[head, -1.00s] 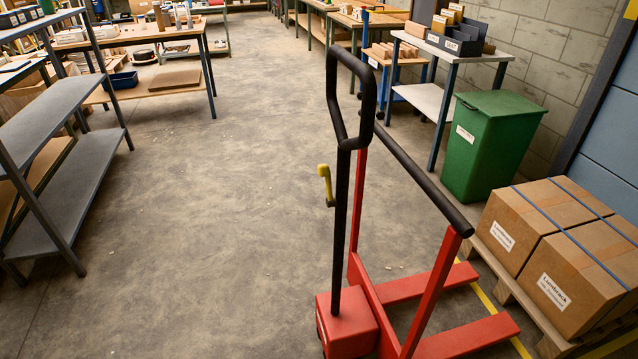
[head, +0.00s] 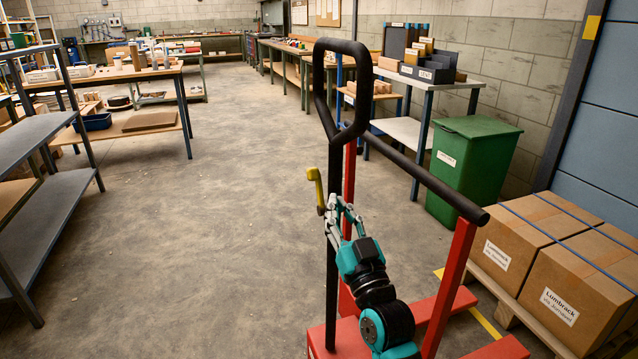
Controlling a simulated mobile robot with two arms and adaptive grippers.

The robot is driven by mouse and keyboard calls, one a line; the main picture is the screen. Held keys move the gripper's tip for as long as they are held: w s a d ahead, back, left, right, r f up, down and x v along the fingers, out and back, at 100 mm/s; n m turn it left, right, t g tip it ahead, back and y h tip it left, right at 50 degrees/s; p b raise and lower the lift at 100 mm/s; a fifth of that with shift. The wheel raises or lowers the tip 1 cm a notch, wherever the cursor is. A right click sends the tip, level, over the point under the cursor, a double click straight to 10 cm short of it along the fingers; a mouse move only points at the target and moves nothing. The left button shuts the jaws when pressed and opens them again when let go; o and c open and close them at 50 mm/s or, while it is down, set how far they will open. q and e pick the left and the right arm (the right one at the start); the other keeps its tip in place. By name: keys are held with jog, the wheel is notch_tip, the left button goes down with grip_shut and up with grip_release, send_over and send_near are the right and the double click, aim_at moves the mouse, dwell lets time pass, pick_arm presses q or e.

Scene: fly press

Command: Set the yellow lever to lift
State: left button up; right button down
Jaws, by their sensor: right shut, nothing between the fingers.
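The yellow lever (head: 315,186) sticks out to the left of the black tiller post (head: 331,265) of a red pallet truck (head: 455,277). Its upper end is bent over and it stands roughly upright. My right gripper (head: 336,212) comes up from below, beside the post and just right of and below the lever. Its fingers are shut with nothing between them and overlap the post in the picture. I cannot tell whether they touch the lever or the post. The black loop handle (head: 366,92) rises above. My left gripper is not in view.
A green bin (head: 467,168) and strapped cartons (head: 535,245) on a pallet stand to the right. A grey shelf unit (head: 62,222) stands at the left. The concrete floor (head: 190,270) left of the truck is clear. A black crossbar (head: 430,180) slopes behind the gripper.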

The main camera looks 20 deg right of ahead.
aim_at(318, 179)
jog(key=w, duration=0.3)
jog(key=w+r, duration=0.1)
jog(key=w, duration=0.2)
jog(key=w+b, duration=0.1)
jog(key=w, duration=0.2)
jog(key=shift+a+r, duration=0.15)
jog(key=shift+r, duration=0.1)
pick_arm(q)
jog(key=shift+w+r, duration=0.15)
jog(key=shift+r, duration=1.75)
pick_arm(e)
jog(key=shift+w+f, duration=0.15)
jog(key=shift+w, duration=0.35)
jog(key=shift+w+r+g+p, duration=0.2)
jog(key=shift+w+g+p, duration=0.1)
jog(key=shift+p, duration=0.8)
jog(key=shift+w+f+g+p, duration=0.15)
jog(key=shift+g+p, duration=0.15)
jog(key=shift+p, duration=0.7)
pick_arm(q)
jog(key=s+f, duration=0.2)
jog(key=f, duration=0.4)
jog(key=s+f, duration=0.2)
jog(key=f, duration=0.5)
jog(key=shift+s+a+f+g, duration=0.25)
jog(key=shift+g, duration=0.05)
